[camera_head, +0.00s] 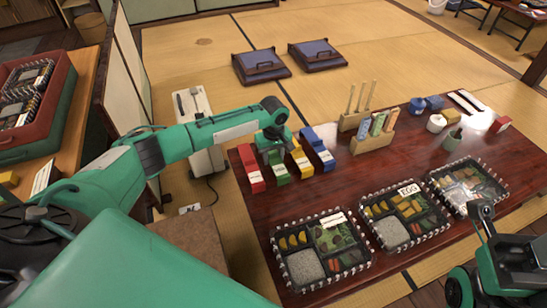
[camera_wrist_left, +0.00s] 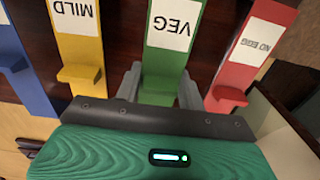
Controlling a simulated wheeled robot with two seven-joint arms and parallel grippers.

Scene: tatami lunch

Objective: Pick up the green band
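The green band (camera_head: 279,173) lies on the dark red table between a red band and a yellow band. In the left wrist view the green band (camera_wrist_left: 166,50) carries a white VEG label. My left gripper (camera_head: 275,153) is low over its far end. In the left wrist view the gripper's fingers (camera_wrist_left: 160,88) stand on both sides of the green band, close to its edges. I cannot tell whether they press on it. My right arm (camera_head: 510,262) is at the lower right, and its fingers do not show clearly.
The red band (camera_head: 250,168), yellow band (camera_head: 301,160) and blue band (camera_head: 318,150) flank the green one closely. Three lunch boxes (camera_head: 320,248) stand along the near side. A wooden holder (camera_head: 371,144) is to the right. Bare table (camera_head: 240,200) lies before the bands.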

